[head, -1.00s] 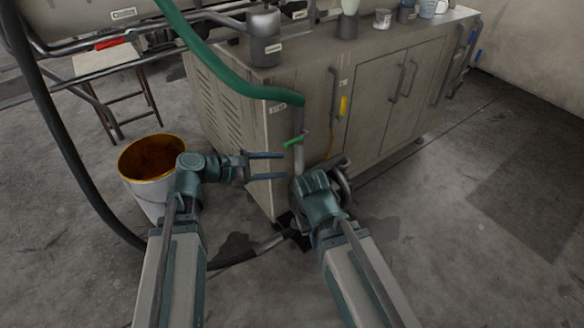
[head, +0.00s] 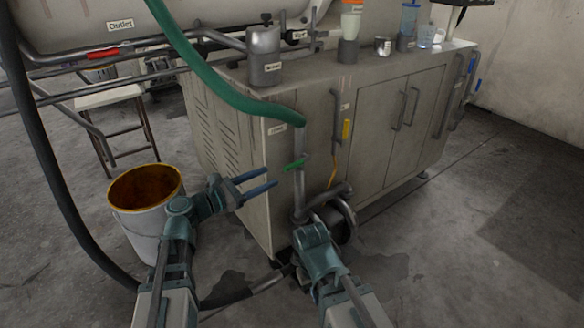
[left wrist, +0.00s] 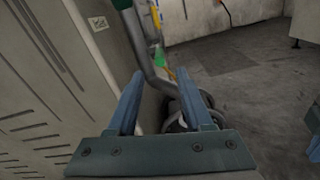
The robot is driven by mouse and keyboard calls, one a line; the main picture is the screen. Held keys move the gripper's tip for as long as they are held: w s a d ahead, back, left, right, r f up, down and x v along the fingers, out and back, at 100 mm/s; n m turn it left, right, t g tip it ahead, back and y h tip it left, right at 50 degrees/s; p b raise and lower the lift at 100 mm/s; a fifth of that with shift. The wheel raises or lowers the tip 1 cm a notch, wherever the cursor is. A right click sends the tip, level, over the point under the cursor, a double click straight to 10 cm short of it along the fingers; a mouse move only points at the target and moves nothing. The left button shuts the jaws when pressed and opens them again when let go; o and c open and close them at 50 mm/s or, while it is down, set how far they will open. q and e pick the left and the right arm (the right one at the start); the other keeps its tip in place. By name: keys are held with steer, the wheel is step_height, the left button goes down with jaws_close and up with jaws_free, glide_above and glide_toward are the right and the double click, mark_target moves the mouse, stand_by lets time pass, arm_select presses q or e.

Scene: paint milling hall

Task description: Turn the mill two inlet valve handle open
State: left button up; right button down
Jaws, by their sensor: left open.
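A short green handle (head: 294,165) sits on a grey vertical pipe (head: 299,190) at the near corner of the beige cabinet. Which valve it belongs to cannot be read; a small label (head: 277,128) nearby is too small to read. My left gripper (head: 271,178) is open and empty, just left of the green handle, its fingers pointing at it and apart from it. In the left wrist view the green handle (left wrist: 160,61) shows beyond and between the open fingertips (left wrist: 161,75). My right arm's wrist is below the pipe; its fingers are hidden.
A green hose (head: 210,75) bends down onto the pipe. A yellow handle (head: 346,129) is on the cabinet front (head: 375,120); a red handle (head: 103,54) is by the tank marked Outlet. A bucket (head: 145,205) stands left of my left arm. A dark pump (head: 340,222) sits low right.

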mark_target(292, 167)
arm_select(q)
steer(key=x, duration=0.9)
steer(key=shift+w+d, duration=0.2)
steer(key=shift+d, duration=0.05)
jaws_close()
stand_by(1.0)
